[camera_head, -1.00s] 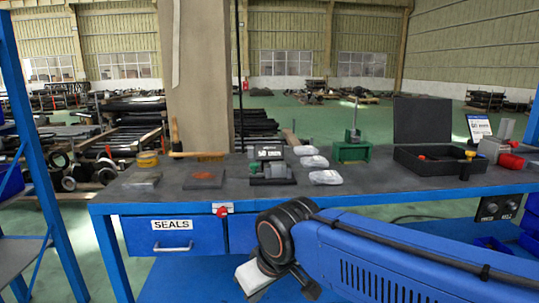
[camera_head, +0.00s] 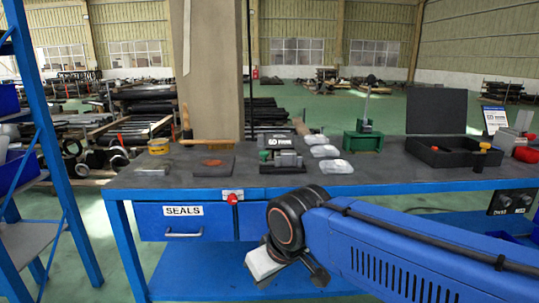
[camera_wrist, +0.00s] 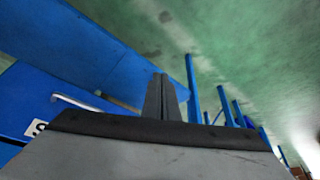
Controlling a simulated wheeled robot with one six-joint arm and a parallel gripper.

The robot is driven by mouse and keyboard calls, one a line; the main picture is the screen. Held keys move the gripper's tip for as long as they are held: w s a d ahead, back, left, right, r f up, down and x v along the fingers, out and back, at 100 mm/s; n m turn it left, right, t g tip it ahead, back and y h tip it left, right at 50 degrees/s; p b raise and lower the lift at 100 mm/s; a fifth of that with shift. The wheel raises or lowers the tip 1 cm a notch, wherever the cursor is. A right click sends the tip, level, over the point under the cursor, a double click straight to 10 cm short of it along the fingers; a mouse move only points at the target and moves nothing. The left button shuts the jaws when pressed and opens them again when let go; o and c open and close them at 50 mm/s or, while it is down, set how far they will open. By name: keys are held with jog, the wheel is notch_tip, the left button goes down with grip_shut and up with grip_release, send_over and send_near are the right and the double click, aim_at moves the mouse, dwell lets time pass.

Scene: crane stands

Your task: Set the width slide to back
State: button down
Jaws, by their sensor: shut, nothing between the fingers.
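I cannot tell for sure which part is the width slide. A small grey fixture (camera_head: 283,160) with a green part at its left sits at the middle of the bench top; any slide on it is too small to make out. My gripper (camera_head: 318,276) hangs in front of the bench, below the top and to the right of the SEALS drawer, apart from the fixture. Its fingers also show in the wrist view (camera_wrist: 162,97), pressed together and empty, with the drawer handle (camera_wrist: 80,102) to their left.
The blue bench (camera_head: 128,185) carries a dark block marked 50 (camera_head: 272,141), white packets (camera_head: 335,166), a green stand (camera_head: 363,141) and an open black case (camera_head: 432,155). The SEALS drawer (camera_head: 172,228) is shut. A blue rack (camera_head: 60,170) stands at the left.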

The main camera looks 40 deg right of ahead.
dwell(0.4)
jog(key=c, duration=1.8)
grip_release()
jog(key=shift+w+r, duration=0.15)
jog(key=shift+r, duration=0.05)
jog(key=shift+o, duration=0.3)
jog(key=w+d+r, duration=0.1)
jog(key=w+r, duration=0.3)
jog(key=r, duration=0.2)
jog(key=w+d+r+g, duration=0.1)
jog(key=w+d+r, duration=0.1)
jog(key=w+r, duration=0.2)
notch_tip(320, 180, up, 3)
jog(key=shift+f+n, duration=0.15)
jog(key=shift+n, duration=0.15)
notch_tip(320, 180, up, 24)
jog(key=n+g, duration=0.2)
jog(key=g, duration=0.2)
send_over(264, 152)
notch_tip(264, 152, down, 17)
jog(key=shift+d+r, duration=0.1)
